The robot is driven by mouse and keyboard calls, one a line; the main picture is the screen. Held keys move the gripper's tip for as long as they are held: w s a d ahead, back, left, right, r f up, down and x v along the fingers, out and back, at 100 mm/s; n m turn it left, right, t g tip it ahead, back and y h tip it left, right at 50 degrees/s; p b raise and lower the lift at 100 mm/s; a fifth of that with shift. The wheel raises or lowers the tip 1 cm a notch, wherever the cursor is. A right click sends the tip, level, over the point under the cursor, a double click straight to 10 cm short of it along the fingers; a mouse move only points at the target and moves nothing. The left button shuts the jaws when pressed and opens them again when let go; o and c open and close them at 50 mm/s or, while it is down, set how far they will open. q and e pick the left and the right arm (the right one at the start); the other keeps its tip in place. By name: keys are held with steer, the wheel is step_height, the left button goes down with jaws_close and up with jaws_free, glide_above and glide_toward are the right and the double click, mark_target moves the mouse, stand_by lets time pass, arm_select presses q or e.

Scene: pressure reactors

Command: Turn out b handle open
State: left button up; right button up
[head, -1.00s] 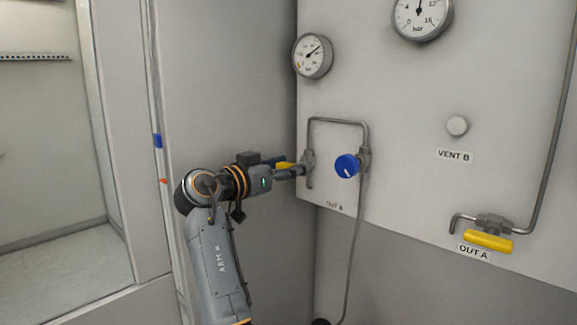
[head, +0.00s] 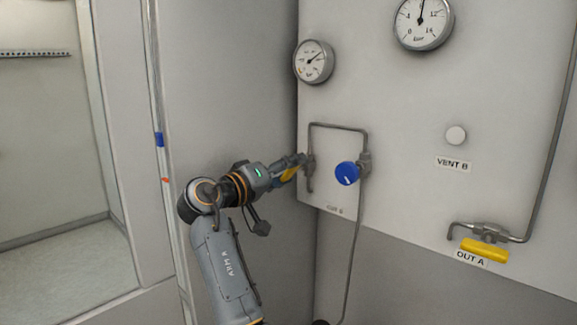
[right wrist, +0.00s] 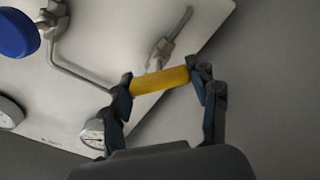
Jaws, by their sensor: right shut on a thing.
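The yellow out b handle (head: 290,173) sits on the valve (head: 308,165) at the left edge of the panel, above the OUT B label (head: 336,209). My right gripper (head: 294,167) is at this handle. In the right wrist view the yellow handle (right wrist: 160,79) lies between the two fingers of the right gripper (right wrist: 163,82), which are shut on it across its length. The valve body (right wrist: 160,52) shows just beyond it. In the head view the fingers partly hide the handle. My left gripper is not in view.
A blue knob (head: 347,173) is close to the right of the valve, joined by a bent pipe (head: 340,125). The yellow OUT A handle (head: 484,249) is farther right. A gauge (head: 313,62) hangs above. A wall (head: 230,90) stands close on the left.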

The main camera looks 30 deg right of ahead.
mark_target(285, 173)
steer(key=n+p, duration=0.1)
steer(key=n, duration=0.1)
steer(key=n+p, duration=0.1)
steer(key=n, duration=0.1)
steer(key=shift+r+n+p, duration=0.2)
steer(key=shift+n+p, duration=0.1)
steer(key=shift+f+n+p, duration=0.1)
steer(key=shift+n+p, duration=1)
steer(key=shift+n, duration=0.5)
steer(key=o, duration=0.9)
steer(key=shift+f, duration=0.1)
steer(key=shift+w+d, duration=0.1)
steer(key=shift+d, duration=0.05)
steer(key=shift+f, duration=0.1)
steer(key=v, duration=0.7)
